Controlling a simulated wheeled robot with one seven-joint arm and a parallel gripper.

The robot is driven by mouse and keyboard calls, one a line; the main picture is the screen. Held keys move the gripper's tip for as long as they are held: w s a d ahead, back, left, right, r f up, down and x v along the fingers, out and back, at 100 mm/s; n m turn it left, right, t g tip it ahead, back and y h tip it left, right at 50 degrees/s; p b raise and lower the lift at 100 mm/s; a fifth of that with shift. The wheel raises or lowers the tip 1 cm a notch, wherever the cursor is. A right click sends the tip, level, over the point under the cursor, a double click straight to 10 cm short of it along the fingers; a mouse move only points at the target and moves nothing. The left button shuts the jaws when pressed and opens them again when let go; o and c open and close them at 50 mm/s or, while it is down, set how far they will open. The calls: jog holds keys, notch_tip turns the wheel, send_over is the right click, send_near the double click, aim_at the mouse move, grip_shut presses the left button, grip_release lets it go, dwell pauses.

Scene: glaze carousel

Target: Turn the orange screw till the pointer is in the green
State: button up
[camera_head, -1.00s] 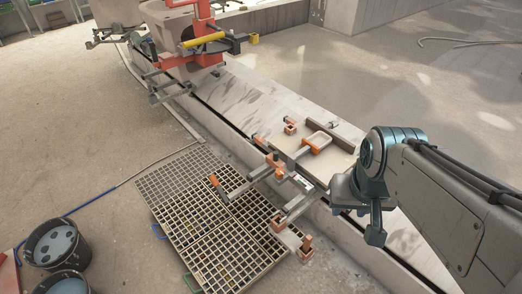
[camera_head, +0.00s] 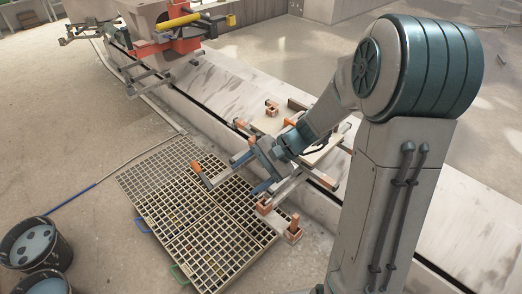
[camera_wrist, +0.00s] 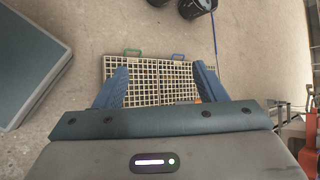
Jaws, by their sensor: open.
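Several orange parts show on the carousel's grey fixture in the head view: an orange-tipped handle (camera_head: 196,167) over the grating, an orange post (camera_head: 295,222) at the near end, and an orange block (camera_head: 264,206). I cannot tell which is the screw. No pointer or green zone can be made out. My gripper (camera_head: 252,172) is in front of the fixture, between the handle and the post, and hides part of it. In the wrist view my gripper (camera_wrist: 160,86) has its blue fingers wide apart with nothing between them. A small orange bit (camera_wrist: 197,100) shows beside the right finger.
A floor grating (camera_head: 160,195) lies below the fixture. Dark buckets (camera_head: 38,243) stand at the lower left, near a blue hose (camera_head: 75,198). A pale ledge (camera_head: 215,85) runs behind the fixture. An orange and yellow mechanism (camera_head: 165,45) stands farther along it.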

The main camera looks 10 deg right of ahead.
jog(key=w+f+m+t+y+b, duration=0.3)
jog(key=w+f+m+y, duration=0.15)
jog(key=w+f, duration=0.35)
jog(key=w+d+f+m+t+h+b, duration=0.1)
jog(key=w+d+f+m+t+h, duration=0.1)
jog(key=w+d+f+m+t, duration=0.2)
jog(key=w+d+f+m+t+h+b, duration=0.2)
jog(key=w+d+f+m+t, duration=0.3)
jog(key=f+m, duration=0.3)
jog(key=w+d+f+m+t+h+b, duration=0.2)
jog(key=w+d+f+m+t, duration=0.2)
jog(key=d+f+m, duration=0.2)
jog(key=shift+w+f+h, duration=0.25)
jog(key=shift+f, duration=0.75)
jog(key=b+x, duration=0.2)
jog(key=x, duration=1.1)
jog(key=shift+w+r, duration=0.2)
jog(key=shift+w, duration=0.1)
jog(key=c, duration=1)
